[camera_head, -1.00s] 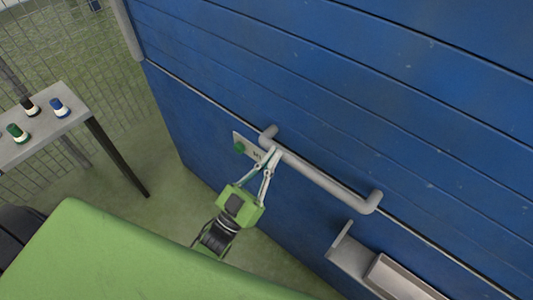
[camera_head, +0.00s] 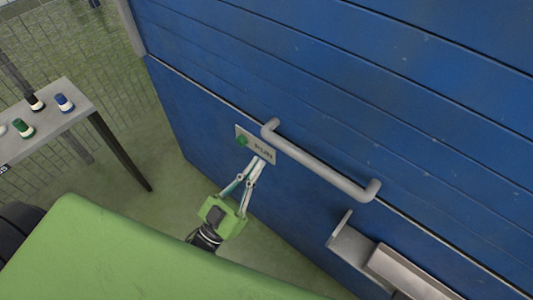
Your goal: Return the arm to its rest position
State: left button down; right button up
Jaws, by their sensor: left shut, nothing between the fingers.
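My left gripper (camera_head: 256,166) is green with thin pale fingers. It is shut and empty, its fingertips just below a small plate (camera_head: 262,151) with dark lettering and a green button (camera_head: 242,141). The plate is on a blue panelled wall (camera_head: 330,90). I cannot tell whether the fingertips touch the plate. A grey bar handle (camera_head: 322,167) runs along the wall above and right of the gripper, apart from it. My right gripper is not in view.
A grey table (camera_head: 48,130) at the left holds a green-and-white item (camera_head: 23,129), a blue one (camera_head: 65,103) and a black one (camera_head: 35,103). A wire fence (camera_head: 60,50) stands behind. A grey metal bracket (camera_head: 350,245) and tray (camera_head: 405,272) jut from the wall at lower right.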

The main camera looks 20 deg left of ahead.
pick_arm(q)
jog(key=v, duration=0.2)
jog(key=shift+s+a, duration=0.1)
jog(key=shift+s, duration=0.2)
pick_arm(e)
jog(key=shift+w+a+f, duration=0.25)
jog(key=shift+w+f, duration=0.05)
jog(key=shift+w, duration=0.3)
